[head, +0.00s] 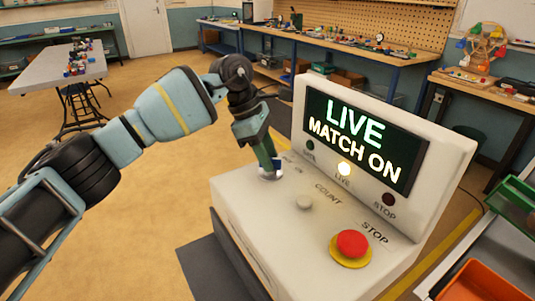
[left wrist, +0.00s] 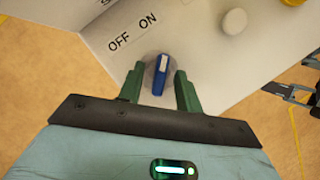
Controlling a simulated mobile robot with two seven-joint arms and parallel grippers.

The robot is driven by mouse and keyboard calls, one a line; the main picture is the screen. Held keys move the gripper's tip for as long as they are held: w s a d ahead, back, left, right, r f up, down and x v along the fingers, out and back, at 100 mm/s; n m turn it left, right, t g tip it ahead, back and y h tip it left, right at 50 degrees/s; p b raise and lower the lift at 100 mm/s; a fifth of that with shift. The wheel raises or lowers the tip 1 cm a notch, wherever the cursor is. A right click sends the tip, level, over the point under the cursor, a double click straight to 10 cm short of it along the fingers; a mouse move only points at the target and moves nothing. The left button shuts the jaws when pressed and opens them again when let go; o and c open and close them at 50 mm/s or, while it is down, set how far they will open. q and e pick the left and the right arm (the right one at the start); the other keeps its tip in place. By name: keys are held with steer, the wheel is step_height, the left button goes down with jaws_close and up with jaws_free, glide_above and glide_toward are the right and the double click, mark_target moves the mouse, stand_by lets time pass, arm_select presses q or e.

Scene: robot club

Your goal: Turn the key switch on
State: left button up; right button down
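The key switch is on the sloped top of a white console (head: 235,205), by the OFF and ON labels. Its blue key (left wrist: 160,76) has a white mark at its upper end, which leans toward the ON side. My left gripper (left wrist: 160,88) reaches down over the switch. Its green fingers stand apart on either side of the key, with gaps showing, so it is open around the key. In the head view the left gripper (head: 268,165) hides most of the switch.
A pale COUNT button (head: 304,202) and a red STOP button (head: 352,243) are nearer. An orange tray (head: 484,281) lies at right.

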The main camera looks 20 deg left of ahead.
arm_select(q)
steer(key=v, duration=0.7)
steer(key=shift+r, duration=0.4)
steer(key=shift+a, duration=0.2)
